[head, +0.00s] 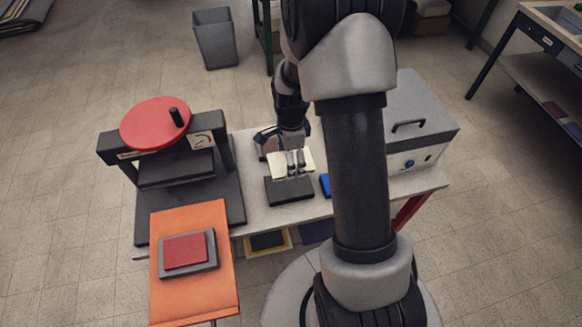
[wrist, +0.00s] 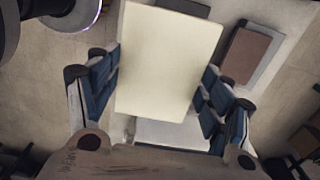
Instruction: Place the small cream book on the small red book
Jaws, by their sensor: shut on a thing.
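My gripper (head: 296,162) is shut on the small cream book (head: 280,168), holding it above the worktop over a dark block. In the wrist view the cream book (wrist: 168,60) fills the space between the two blue-padded fingers of my gripper (wrist: 158,88). The small red book (head: 186,250) lies flat on a grey slab (head: 212,262) on an orange board, at the lower left and well apart from my gripper. Its top is clear. A brownish-red rectangle on grey (wrist: 248,56) shows in the wrist view; I cannot tell whether it is the red book.
A press with a red round top (head: 156,122) stands left of my gripper, behind the orange board (head: 205,215). The dark block (head: 289,192) lies on the grey worktop (head: 300,212). A blue thing (head: 325,185) and a grey box (head: 425,125) are to the right.

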